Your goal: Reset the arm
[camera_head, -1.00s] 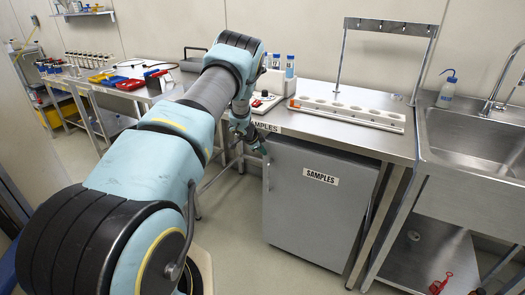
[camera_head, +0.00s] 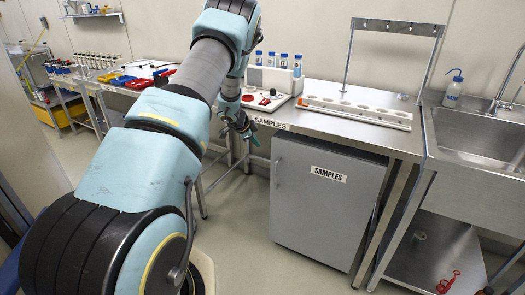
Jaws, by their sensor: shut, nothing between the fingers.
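My arm reaches from the lower left up to the top centre of the head view, then bends down at the elbow. My gripper (camera_head: 248,136) hangs at the end of the forearm, small in the picture, just left of the bench's front edge. It looks shut and empty. It is in front of and to the left of the grey cabinet (camera_head: 325,215) labelled SAMPLES, apart from its door. My upper arm hides part of the left benches.
The steel bench (camera_head: 350,133) bears a white rack (camera_head: 355,110), blue-capped bottles (camera_head: 284,60) and a device with a red knob (camera_head: 265,100). A sink (camera_head: 480,137) stands at right. Coloured trays (camera_head: 133,82) lie on the left bench. The floor before the cabinet is clear.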

